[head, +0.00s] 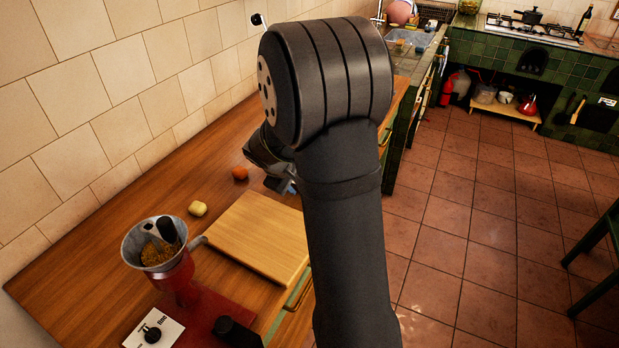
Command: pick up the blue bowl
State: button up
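I cannot make out a blue bowl in the head view. My own dark arm stands across the middle of the picture and hides part of the counter behind it. My gripper (280,182) shows only in part at the arm's left side, low over the wooden counter (130,205). A small blue-grey patch shows at its lower end; I cannot tell whether it is part of the gripper or another thing. Its fingers are too hidden to tell whether they are open or shut.
A cutting board (258,236) lies near the counter's front edge. An orange fruit (240,173) and a pale yellow item (198,209) lie behind it. A red grinder (172,262) stands front left. The tiled wall (110,110) bounds the counter's left side.

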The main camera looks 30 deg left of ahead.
jog(key=x, duration=0.3)
grip_shut()
jog(key=shift+r, duration=0.1)
